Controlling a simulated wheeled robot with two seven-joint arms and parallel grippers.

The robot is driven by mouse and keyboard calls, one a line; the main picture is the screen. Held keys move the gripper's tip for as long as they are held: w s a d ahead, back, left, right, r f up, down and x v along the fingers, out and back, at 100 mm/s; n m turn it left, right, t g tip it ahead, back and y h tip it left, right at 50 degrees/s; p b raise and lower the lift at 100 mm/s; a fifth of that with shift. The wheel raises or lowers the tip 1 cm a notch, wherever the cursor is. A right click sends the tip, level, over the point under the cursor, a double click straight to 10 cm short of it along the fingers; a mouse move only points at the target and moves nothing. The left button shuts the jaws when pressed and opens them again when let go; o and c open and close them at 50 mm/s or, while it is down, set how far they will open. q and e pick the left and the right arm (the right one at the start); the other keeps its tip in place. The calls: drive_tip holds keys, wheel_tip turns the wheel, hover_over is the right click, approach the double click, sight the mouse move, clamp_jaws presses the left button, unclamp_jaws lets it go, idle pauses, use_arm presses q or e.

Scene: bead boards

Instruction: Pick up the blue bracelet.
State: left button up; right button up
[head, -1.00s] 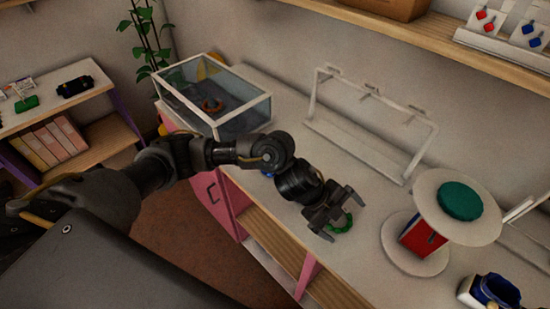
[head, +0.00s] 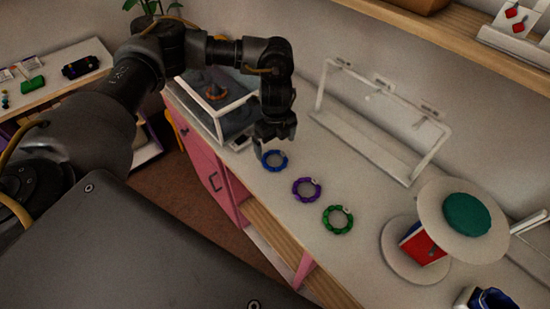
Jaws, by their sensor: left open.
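The blue bracelet (head: 275,160) lies flat on the white countertop, at the left end of a row of three. A purple bracelet (head: 307,189) and a green bracelet (head: 338,219) lie to its right and nearer the counter's front. My left gripper (head: 273,146) is open and points down just above and behind the blue bracelet in the picture. One finger overlaps the bracelet's upper left edge in the view. I cannot tell whether it touches. My right gripper is not in view.
A glass-sided case (head: 225,121) stands left of my gripper. A white rack (head: 370,140) stands behind the bracelets. A round two-tier stand (head: 430,220) with a green disc (head: 467,214) is at the right. Counter around the bracelets is clear.

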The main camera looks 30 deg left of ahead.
sight(275, 162)
use_arm(q)
drive_tip(key=shift+w+f, duration=0.1)
drive_tip(key=shift+f, duration=0.75)
drive_tip(key=f+p, duration=0.2)
drive_tip(key=f, duration=0.2)
drive_tip(key=shift+a+f+p, duration=0.2)
drive_tip(key=shift+a+p, duration=0.05)
drive_tip(key=shift+p, duration=0.15)
drive_tip(key=shift+f, duration=0.4)
drive_tip(key=shift+c, duration=0.3)
drive_tip(key=c, duration=0.9)
drive_tip(key=shift+r, duration=0.1)
